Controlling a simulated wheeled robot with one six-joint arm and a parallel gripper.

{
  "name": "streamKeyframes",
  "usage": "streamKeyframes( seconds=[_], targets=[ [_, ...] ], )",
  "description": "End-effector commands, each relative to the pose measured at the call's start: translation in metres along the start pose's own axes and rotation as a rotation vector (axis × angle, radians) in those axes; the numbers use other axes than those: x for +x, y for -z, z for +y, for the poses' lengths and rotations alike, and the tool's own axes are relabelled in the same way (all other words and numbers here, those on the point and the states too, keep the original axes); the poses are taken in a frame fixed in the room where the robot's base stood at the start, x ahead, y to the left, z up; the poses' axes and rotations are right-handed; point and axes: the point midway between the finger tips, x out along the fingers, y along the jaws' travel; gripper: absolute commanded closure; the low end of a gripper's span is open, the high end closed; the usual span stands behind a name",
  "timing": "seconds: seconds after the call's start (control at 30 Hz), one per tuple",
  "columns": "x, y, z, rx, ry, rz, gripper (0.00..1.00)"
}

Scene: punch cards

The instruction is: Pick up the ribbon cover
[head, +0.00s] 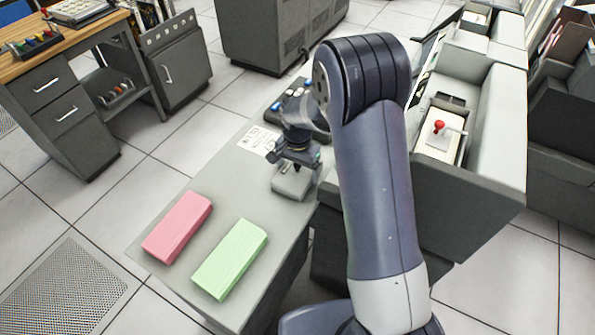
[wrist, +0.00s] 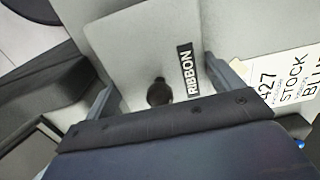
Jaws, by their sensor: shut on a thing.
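The ribbon cover (wrist: 130,45) is a light grey piece with a black RIBBON label and a dark round knob. In the head view the grey cover (head: 291,185) is at the grey bench's far part, below my gripper (head: 297,161). In the wrist view my gripper (wrist: 165,88) has one finger on each side of the cover and is shut on it. The palm hides the cover's near part. I cannot tell whether the cover touches the surface beneath it.
A pink block (head: 177,228) and a green block (head: 231,259) lie on the bench's near end. A printed card (head: 258,140) lies left of my gripper. A machine with a red knob (head: 439,126) stands at right. Open floor lies left of the bench.

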Motion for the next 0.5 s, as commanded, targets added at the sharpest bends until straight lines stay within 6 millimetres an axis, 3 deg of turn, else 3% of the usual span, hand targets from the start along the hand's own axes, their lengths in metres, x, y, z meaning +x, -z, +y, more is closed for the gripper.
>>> streamKeyframes(
  seconds=[0.23,0.5],
  targets=[
    [-0.014,0.001,-0.001,0.0,0.003,0.003,0.38],
    [-0.068,0.001,-0.001,0.0,0.004,0.004,0.38]
  ],
)
